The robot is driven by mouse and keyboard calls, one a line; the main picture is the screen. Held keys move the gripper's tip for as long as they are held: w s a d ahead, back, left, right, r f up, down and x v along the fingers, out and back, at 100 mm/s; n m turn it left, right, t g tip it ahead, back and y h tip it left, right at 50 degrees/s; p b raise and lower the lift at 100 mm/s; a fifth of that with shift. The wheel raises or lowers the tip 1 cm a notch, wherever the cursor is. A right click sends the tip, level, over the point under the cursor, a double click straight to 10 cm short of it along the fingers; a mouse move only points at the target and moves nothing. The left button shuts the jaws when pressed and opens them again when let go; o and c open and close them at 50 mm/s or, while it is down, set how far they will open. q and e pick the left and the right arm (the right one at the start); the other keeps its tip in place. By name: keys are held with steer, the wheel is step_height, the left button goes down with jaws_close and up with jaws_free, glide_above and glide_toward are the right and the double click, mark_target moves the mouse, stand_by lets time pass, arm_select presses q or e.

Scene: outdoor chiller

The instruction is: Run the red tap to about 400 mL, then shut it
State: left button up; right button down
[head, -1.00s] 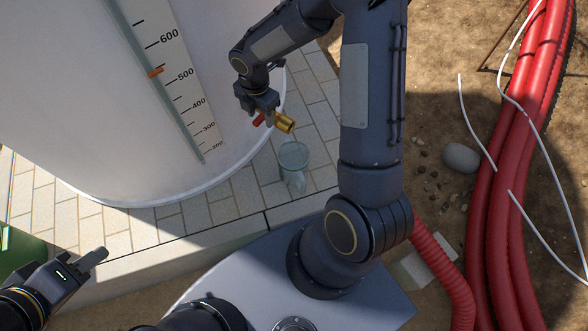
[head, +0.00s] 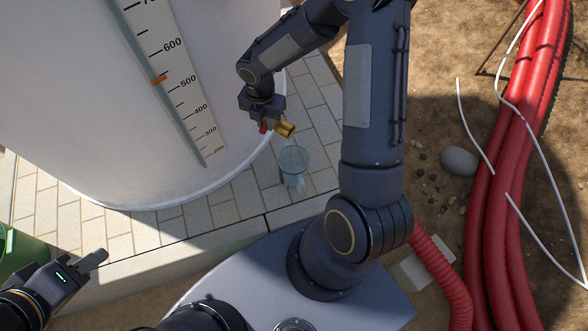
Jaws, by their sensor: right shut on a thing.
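A brass tap (head: 286,130) sticks out beside the large white tank (head: 90,110). Its red handle (head: 264,127) shows just under my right gripper (head: 263,112), which is shut on it. A clear jug (head: 293,164) stands upright on the paving below the tap's mouth. I cannot make out a water stream or the level in the jug. The tank's gauge (head: 190,105) has an orange marker (head: 159,80) a little above 500. My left gripper (head: 96,258) is at the lower left, empty and far from the tap; its finger gap is not clear.
Pale paving (head: 110,225) surrounds the tank, with free room left of the jug. Thick red hoses (head: 500,190) and white cables run over the dirt at right. A grey stone (head: 460,160) lies near them. A green object (head: 25,255) is at the left edge.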

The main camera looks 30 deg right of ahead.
steer(key=n, duration=0.1)
steer(key=s+d+n+p, duration=0.1)
steer(key=n, duration=0.1)
steer(key=n+p, duration=0.1)
steer(key=shift+s+d+n, duration=0.2)
steer(key=shift+d+n, duration=0.15)
steer(key=shift+n, duration=0.05)
steer(key=shift+w, duration=0.1)
stand_by(7.1)
